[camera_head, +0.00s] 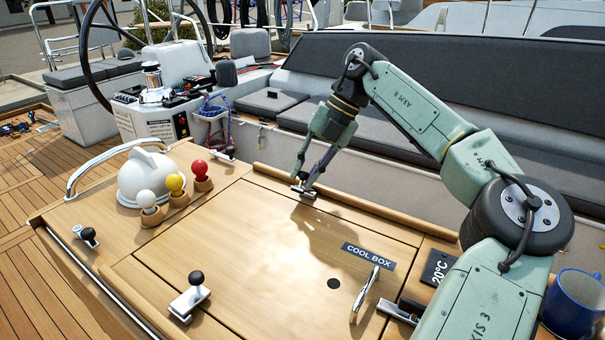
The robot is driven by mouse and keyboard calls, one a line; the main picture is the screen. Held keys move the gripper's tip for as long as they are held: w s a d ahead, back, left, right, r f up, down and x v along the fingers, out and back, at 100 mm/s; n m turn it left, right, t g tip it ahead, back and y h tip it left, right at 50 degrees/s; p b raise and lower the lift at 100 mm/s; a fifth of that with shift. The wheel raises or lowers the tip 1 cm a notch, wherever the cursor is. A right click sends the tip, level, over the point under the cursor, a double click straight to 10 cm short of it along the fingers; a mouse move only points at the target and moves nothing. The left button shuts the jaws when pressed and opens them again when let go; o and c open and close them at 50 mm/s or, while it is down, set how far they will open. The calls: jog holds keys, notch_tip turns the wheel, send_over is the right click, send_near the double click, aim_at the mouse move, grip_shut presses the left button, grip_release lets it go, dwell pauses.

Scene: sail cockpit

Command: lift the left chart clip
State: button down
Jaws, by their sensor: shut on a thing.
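My gripper (305,180) is at the far edge of the wooden table top. It is shut on a small metal clip, the left chart clip (303,193). The fingers cover part of the clip, and only its flat silver ends show clearly. I cannot tell whether the clip rests on the wood or is slightly above it.
The wooden top (250,250) is mostly clear. A black-knobbed latch (190,297) is at front left, a metal handle (366,294) near the COOL BOX label (368,256). White, yellow and red knobs (175,184) stand left; a blue mug (574,305) is at right.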

jog(key=shift+w+d+m+g+y, duration=0.15)
jog(key=shift+w+d+g+y, duration=0.15)
jog(key=shift+g+y, duration=0.25)
jog(key=shift+w+d+m+g+y, duration=0.2)
jog(key=shift+w+g+y, duration=0.25)
jog(key=shift+g, duration=0.2)
